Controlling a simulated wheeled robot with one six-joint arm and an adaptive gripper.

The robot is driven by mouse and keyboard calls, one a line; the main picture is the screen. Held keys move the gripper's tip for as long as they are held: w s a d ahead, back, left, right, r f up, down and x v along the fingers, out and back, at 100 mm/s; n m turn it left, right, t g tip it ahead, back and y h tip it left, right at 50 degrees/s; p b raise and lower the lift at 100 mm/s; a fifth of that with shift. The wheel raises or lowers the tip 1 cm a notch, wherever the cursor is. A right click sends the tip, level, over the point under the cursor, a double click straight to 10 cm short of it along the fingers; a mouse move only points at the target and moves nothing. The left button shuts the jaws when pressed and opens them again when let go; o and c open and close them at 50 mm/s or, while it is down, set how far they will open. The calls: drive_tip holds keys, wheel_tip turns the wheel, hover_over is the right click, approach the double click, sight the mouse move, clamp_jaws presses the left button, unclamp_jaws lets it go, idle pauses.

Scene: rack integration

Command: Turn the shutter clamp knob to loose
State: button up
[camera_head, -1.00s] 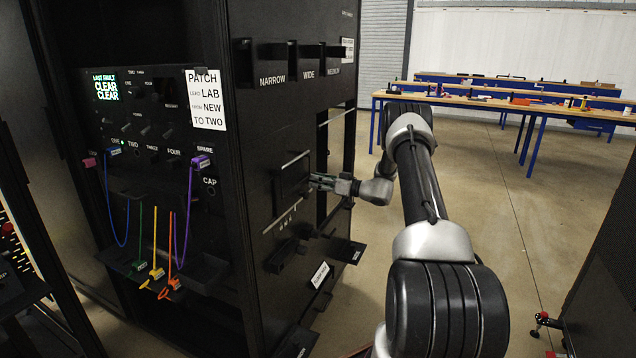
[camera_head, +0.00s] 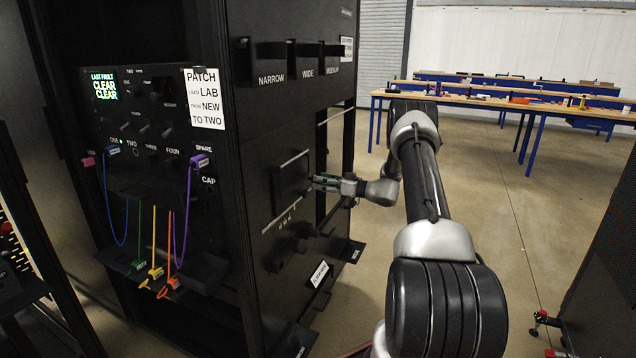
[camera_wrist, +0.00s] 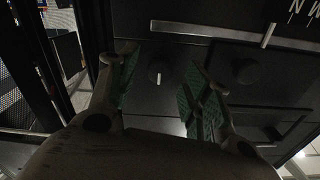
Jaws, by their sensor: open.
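A dark round knob (camera_wrist: 158,72) with a white pointer mark sits on the black rack face in the wrist view. The mark is at the knob's lower edge in the picture. My gripper (camera_wrist: 160,75) is open, with one finger on each side of this knob and a visible gap to both. No label shows by it, so I cannot tell its setting from text. In the head view my gripper (camera_head: 318,182) is at the rack's side face, beside a dark shutter panel (camera_head: 290,183); the knob cannot be made out there.
A second dark knob (camera_wrist: 246,70) sits right of the first, close to my right finger. A pale rail (camera_wrist: 208,33) runs above both. Bins labelled narrow, wide and medium (camera_head: 308,75) are higher on the rack. Open floor (camera_head: 480,220) lies to the right.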

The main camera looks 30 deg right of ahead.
drive_tip(key=v, duration=0.9)
drive_tip(key=shift+s+d, duration=0.2)
drive_tip(key=shift+s, duration=0.1)
